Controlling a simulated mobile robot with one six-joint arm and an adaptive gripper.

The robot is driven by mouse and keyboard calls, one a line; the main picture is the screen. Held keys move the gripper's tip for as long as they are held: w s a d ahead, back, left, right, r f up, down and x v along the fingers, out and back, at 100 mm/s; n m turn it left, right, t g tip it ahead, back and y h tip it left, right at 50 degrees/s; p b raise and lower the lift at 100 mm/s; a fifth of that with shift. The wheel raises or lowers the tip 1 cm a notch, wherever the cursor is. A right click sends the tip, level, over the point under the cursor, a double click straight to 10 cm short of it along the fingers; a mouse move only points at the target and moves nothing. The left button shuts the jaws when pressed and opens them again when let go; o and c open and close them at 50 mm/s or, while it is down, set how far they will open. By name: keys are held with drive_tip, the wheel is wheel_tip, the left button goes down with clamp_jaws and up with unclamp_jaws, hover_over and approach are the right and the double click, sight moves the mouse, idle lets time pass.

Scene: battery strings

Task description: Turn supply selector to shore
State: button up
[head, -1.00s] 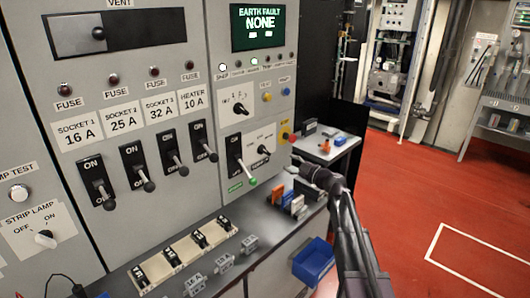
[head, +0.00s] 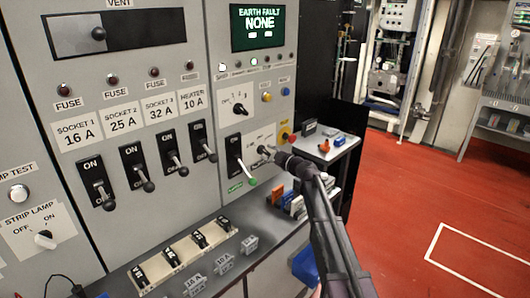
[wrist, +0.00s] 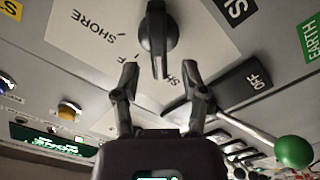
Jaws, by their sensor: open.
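The supply selector is a black knob (wrist: 158,38) on a light plate, with the word SHORE (wrist: 94,26) printed to its left in the wrist view. The knob's narrow end points down in that view, between partly hidden letters. In the head view my gripper (head: 275,152) is at the panel and partly covers the selector (head: 263,149). I cannot tell whether a finger touches it.
A lever with a green ball end (wrist: 294,151) and an OFF plate stand close to the right finger in the wrist view. A red button (head: 285,131) on yellow is just above the gripper in the head view. A blue bin (head: 304,266) sits below; red floor is clear at right.

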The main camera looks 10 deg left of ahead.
drive_tip(key=shift+x, duration=1.2)
